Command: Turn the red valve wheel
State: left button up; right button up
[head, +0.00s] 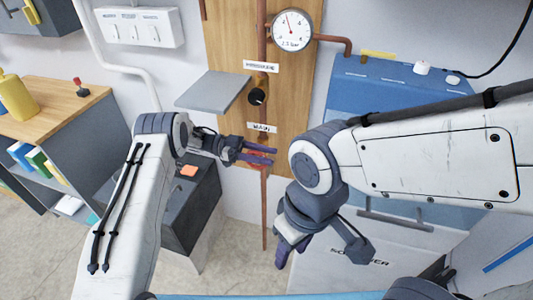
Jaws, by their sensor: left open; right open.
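The red valve wheel (257,155) is on the wooden panel, just under the label reading "MAIN". Only a little of its red shows, because my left gripper covers most of it. My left gripper (273,155) is open, with its two fingers pointing right, one above and one below the red part. I cannot tell whether the fingers touch the wheel. My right gripper (290,252) is open and empty. It hangs low, pointing down, in front of the white cabinet and right of the copper pipe.
The wooden panel (230,45) carries a gauge (292,30), a black knob (257,96) and copper pipes. A grey shelf (212,91) juts out left of the knob. A dark cabinet (190,215) stands below left. A blue-topped unit (385,85) is at right.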

pick_arm(q)
jog(key=shift+d, duration=0.15)
grip_shut()
jog(key=shift+s+d+y+p, duration=0.1)
jog(key=shift+d+y+p, duration=0.05)
jog(key=shift+y+p, duration=0.35)
jog(key=shift+f, duration=0.2)
grip_release()
